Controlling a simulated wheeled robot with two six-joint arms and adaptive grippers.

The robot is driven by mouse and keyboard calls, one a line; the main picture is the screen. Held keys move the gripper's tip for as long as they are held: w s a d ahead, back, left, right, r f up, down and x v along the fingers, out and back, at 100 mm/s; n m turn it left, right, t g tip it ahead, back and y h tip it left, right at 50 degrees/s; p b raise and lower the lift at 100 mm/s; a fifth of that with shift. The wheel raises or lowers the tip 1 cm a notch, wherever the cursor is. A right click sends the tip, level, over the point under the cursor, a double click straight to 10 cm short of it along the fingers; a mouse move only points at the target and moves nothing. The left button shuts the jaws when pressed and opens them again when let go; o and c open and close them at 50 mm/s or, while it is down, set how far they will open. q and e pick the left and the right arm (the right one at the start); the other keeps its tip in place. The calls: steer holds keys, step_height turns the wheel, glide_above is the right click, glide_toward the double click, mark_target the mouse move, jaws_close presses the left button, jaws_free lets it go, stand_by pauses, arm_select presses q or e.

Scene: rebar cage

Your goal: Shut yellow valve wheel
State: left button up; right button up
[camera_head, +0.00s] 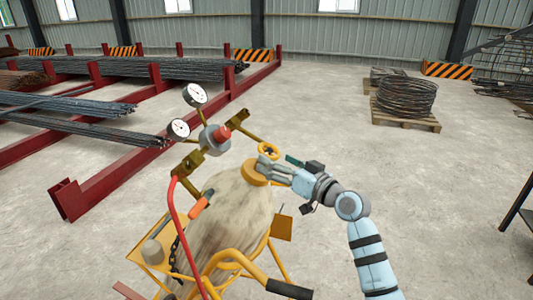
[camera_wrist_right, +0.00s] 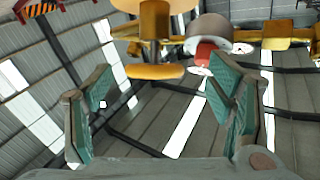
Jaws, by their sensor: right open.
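The yellow valve wheel (camera_head: 268,150) is a small spoked handwheel above the yellow collar (camera_head: 255,174) of a pale, worn gas cylinder (camera_head: 228,215). My right gripper (camera_head: 265,167) reaches in from the right, close beside the wheel and partly in front of the collar. In the right wrist view the picture is upside down and the wheel (camera_wrist_right: 155,72) shows edge-on beyond the teal-padded jaws. My right gripper (camera_wrist_right: 160,105) is open, with nothing between its pads. Whether a finger touches the wheel cannot be told. My left gripper is not in view.
A grey regulator with a red knob (camera_head: 222,134) and two gauges (camera_head: 195,95) sits left of the wheel. A red hose (camera_head: 172,215) hangs from it. The cylinder stands in a yellow cart (camera_head: 152,252).

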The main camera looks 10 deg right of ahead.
mark_target(269, 151)
steer(key=x, duration=0.5)
steer(key=shift+w+d+f, duration=0.15)
steer(key=shift+w+f, duration=0.15)
steer(key=shift+w, duration=0.2)
steer(key=shift+s+r, duration=0.15)
steer(key=shift+s, duration=0.1)
steer(key=shift+c, duration=0.2)
steer(key=c, duration=1.1)
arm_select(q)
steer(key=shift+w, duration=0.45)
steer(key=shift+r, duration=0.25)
arm_select(e)
steer(key=shift+m+h, duration=0.3)
